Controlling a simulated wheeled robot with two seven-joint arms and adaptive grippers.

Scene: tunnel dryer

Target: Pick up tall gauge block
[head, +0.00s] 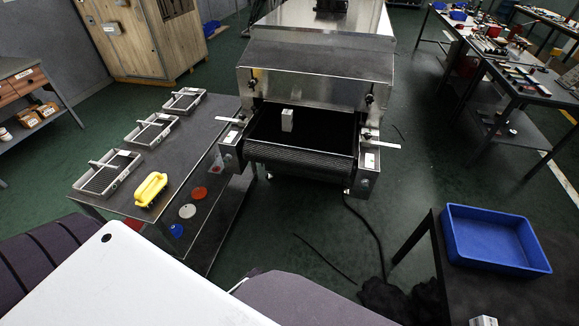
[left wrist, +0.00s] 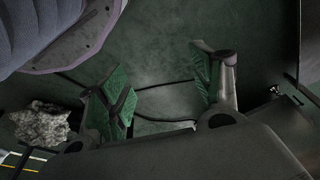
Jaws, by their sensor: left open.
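A tall pale grey block (head: 287,120) stands upright at the mouth of the tunnel dryer (head: 318,60), on its dark belt. Part of a second light block (head: 483,321) shows at the bottom edge, on the dark table at the right; most of it is cut off. I cannot tell its height. My left gripper (left wrist: 160,88) is open and empty in the left wrist view, its green-padded fingers wide apart above the dark green floor. No block shows in that view. Neither gripper can be made out in the head view.
A blue bin (head: 495,240) sits on the right table. Cables and a dark, unclear heap (head: 385,298) lie low in front of the dryer.

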